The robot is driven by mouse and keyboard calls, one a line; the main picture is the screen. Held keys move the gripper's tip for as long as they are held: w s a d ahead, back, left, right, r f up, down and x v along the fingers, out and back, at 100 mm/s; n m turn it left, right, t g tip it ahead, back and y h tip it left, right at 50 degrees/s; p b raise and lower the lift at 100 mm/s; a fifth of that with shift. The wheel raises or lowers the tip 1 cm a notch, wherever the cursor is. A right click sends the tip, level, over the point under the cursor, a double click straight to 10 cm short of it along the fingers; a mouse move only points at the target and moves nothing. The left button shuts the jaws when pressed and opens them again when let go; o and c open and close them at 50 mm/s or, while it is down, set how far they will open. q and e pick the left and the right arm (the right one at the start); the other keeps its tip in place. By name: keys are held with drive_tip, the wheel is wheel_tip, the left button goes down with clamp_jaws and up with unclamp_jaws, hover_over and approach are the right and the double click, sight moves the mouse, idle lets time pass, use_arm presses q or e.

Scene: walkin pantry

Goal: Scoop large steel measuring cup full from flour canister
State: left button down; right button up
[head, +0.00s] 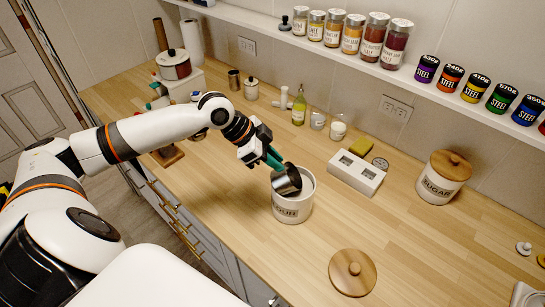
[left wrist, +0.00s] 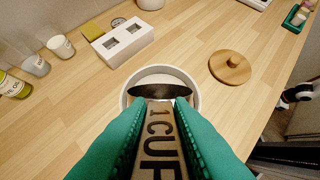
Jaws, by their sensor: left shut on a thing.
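My left gripper (head: 273,160) is shut on the handle of the large steel measuring cup (head: 287,181). The handle (left wrist: 160,140) shows in the left wrist view between the green fingers, with "1 CUP" lettering. The cup is tilted at the mouth of the white flour canister (head: 293,208), partly inside its rim. The canister stands open on the counter, and its rim (left wrist: 193,84) also shows in the left wrist view. I cannot tell whether the cup holds flour, and the flour level is hidden. My right gripper is not in view.
A round wooden lid (head: 352,271) lies on the counter right of the canister. A white block with square openings (head: 356,173) stands behind it. A sugar canister (head: 441,182) is at the right, and an oil bottle (head: 299,108) stands at the back. The counter between lid and sugar is clear.

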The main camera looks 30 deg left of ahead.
sight(277, 172)
use_arm(q)
drive_tip(key=shift+w+d+f+b, duration=0.1)
drive_tip(key=shift+d+f+b, duration=0.1)
drive_tip(key=shift+f+b, duration=0.7)
drive_tip(key=shift+w+f+b, duration=0.1)
drive_tip(key=shift+f+b, duration=0.6)
drive_tip(key=shift+f, duration=0.35)
drive_tip(key=shift+d+r, duration=0.1)
drive_tip(key=shift+r, duration=0.1)
drive_tip(key=shift+p, duration=0.5)
